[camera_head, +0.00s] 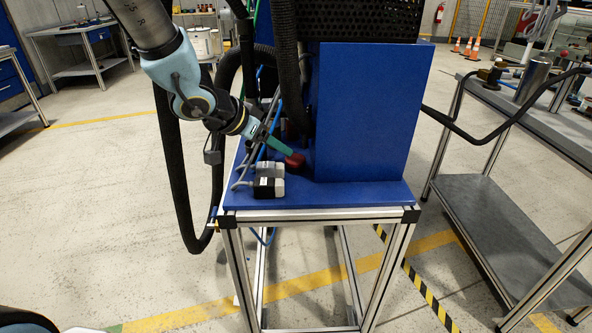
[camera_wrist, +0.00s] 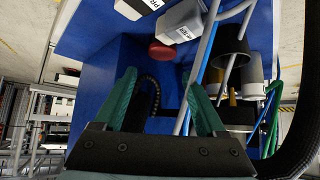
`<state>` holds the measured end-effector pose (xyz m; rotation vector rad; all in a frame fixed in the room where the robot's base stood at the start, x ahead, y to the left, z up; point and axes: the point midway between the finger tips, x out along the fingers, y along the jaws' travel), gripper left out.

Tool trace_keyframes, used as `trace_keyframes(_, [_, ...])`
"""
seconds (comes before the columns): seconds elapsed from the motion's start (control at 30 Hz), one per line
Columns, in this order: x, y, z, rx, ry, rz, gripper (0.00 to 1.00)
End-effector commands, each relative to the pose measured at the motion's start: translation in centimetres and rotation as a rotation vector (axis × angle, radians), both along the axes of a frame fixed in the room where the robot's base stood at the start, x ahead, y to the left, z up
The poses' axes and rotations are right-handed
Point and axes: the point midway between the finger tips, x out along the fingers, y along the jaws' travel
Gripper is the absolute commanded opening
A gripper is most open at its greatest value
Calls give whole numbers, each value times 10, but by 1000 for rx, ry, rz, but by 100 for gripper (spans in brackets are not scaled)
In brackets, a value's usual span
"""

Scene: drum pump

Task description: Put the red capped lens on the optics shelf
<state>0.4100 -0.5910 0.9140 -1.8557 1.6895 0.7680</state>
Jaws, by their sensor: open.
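A round red cap (camera_head: 295,161), likely the red capped lens, is on the blue stand at the foot of its upright panel. It also shows in the wrist view (camera_wrist: 162,50), beyond the fingertips; what lies under the cap is hidden. My gripper (camera_head: 279,146) reaches down from the upper left, close to the red cap in the head view. In the wrist view its green fingers (camera_wrist: 160,80) are apart, with nothing held between them. I cannot tell which surface is the optics shelf.
Two small labelled boxes (camera_head: 269,187) with cables sit beside the red cap on the blue stand (camera_head: 350,193). Blue and grey cables and thick black hoses (camera_head: 285,60) run close to my arm. A grey metal table (camera_head: 500,215) stands at right.

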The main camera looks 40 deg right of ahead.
Motion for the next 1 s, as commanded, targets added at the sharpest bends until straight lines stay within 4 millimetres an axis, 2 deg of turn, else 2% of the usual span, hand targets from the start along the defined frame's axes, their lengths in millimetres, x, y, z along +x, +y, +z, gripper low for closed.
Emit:
trace_keyframes(0.1, [1, -14, -17, 3, 0, -1, 73])
trace_keyframes(0.43, [4, -35, -37, 3, -1, 1, 73])
trace_keyframes(0.7, [7, -60, -64, 3, -2, 2, 73])
trace_keyframes(1.0, [8, -65, -68, 3, -3, 4, 73])
